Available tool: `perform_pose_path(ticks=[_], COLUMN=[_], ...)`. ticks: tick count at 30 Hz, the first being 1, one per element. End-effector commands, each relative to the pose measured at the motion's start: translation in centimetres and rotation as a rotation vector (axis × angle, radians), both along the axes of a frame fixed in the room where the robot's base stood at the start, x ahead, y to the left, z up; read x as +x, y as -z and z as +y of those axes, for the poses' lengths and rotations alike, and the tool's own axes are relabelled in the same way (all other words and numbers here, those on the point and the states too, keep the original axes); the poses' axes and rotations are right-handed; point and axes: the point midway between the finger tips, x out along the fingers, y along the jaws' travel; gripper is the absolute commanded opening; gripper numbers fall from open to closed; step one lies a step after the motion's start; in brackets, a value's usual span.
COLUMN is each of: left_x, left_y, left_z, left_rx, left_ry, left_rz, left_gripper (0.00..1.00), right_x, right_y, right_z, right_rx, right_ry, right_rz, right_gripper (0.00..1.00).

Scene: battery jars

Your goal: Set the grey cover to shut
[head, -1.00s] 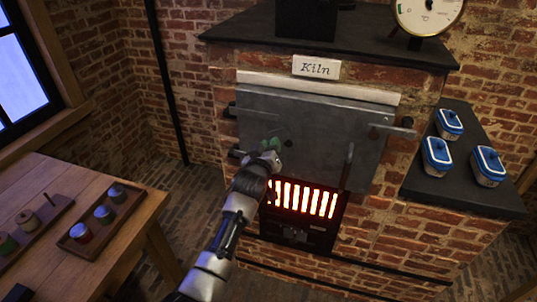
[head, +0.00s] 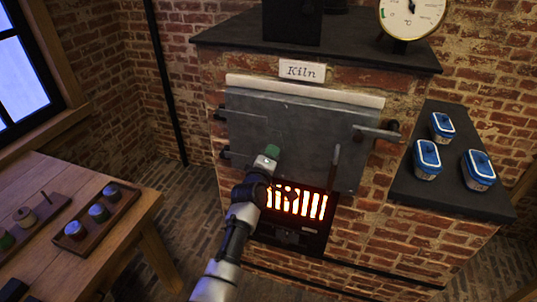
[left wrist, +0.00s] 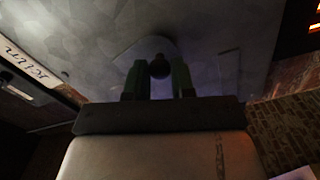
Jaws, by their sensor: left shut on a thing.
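The grey kiln door (head: 310,125) is a wide metal panel on the front of the brick kiln. My left gripper (head: 272,152), with green fingers, is at the lower middle of this door. In the left wrist view my left gripper (left wrist: 158,78) is shut on a dark round knob (left wrist: 159,66). Behind the knob is a grey rounded plate (left wrist: 145,48), which looks like the grey cover, lying against the door. In the head view my gripper hides the knob and plate. I cannot tell whether any hole under the plate is covered. My right gripper is not in view.
A glowing grate (head: 300,203) is just below the door, close to my left arm. A lever handle (head: 378,134) sticks out at the door's right. Blue-lidded jars stand on a dark side shelf (head: 405,192). A wooden table (head: 125,235) is at left.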

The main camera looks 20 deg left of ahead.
Motion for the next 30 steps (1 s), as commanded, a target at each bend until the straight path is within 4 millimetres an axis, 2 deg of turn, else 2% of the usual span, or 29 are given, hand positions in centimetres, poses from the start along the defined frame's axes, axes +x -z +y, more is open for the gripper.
perform_pose_path(ticks=[20,21,24,25,30], left_x=[0.02,0.02,0.02,0.02,0.01], left_y=[-0.05,-0.05,-0.04,-0.04,-0.01], left_z=[-0.3,-0.3,-0.28,-0.28,-0.24], left_rx=[-0.06,-0.06,-0.059,-0.059,-0.058], left_ry=[0.001,0.001,0.001,0.001,0.0], left_rz=[0.001,0.001,0.001,0.001,0.002], left_gripper=[0.0,0.3,0.46,0.5,0.5], right_x=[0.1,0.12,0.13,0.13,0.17], right_y=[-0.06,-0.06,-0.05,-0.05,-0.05], right_z=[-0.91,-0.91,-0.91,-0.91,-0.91], right_rx=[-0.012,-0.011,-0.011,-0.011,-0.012], right_ry=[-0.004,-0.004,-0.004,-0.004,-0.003], right_rz=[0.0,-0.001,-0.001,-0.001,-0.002], right_gripper=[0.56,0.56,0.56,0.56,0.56])
